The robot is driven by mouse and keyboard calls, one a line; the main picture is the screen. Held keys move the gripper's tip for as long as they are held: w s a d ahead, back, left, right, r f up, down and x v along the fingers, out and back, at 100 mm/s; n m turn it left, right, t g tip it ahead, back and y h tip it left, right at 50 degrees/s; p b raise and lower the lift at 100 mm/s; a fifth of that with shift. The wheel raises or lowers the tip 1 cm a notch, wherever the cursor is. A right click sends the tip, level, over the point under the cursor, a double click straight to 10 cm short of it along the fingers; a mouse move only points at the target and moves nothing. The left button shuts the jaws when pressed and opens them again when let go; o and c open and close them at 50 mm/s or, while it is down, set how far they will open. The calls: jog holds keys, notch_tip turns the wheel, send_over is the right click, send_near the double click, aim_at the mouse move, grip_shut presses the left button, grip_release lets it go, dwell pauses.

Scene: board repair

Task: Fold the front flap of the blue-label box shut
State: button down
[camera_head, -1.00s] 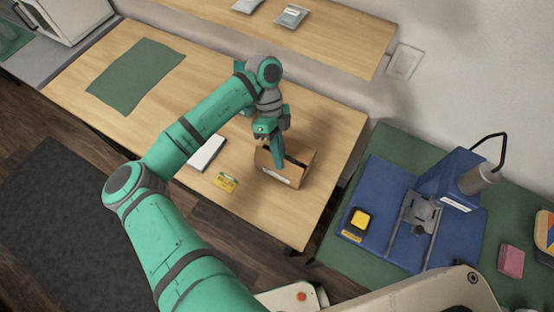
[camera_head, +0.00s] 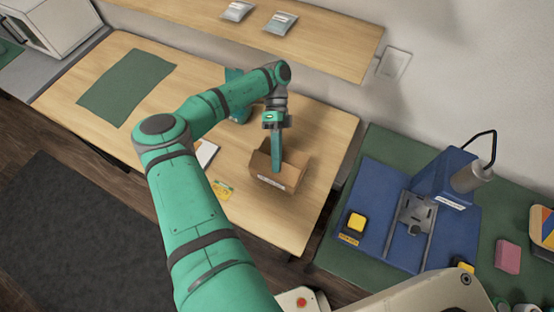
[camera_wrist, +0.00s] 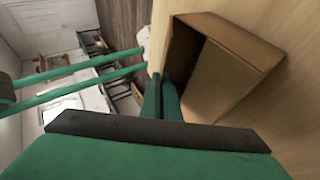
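A brown cardboard box (camera_head: 289,178) stands on the wooden bench (camera_head: 235,160), with a pale label (camera_head: 268,182) low on its near face. The label's colour is too small to tell. My gripper (camera_head: 277,168) points down at the box, its fingers in front of part of the opening. In the wrist view, the green fingers (camera_wrist: 161,98) lie close together beside the box's left edge, with nothing seen between them. The box (camera_wrist: 235,75) shows a dark opening and a broad brown panel there. Whether the fingers touch the cardboard, I cannot tell.
A yellow card (camera_head: 222,190) and a white flat item (camera_head: 206,153) lie left of the box. A green mat (camera_head: 126,86) lies at the far left. A blue fixture (camera_head: 375,210) stands on the green table at right.

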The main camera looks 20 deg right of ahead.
jog(key=c, duration=2)
grip_release()
jog(key=shift+w, duration=0.1)
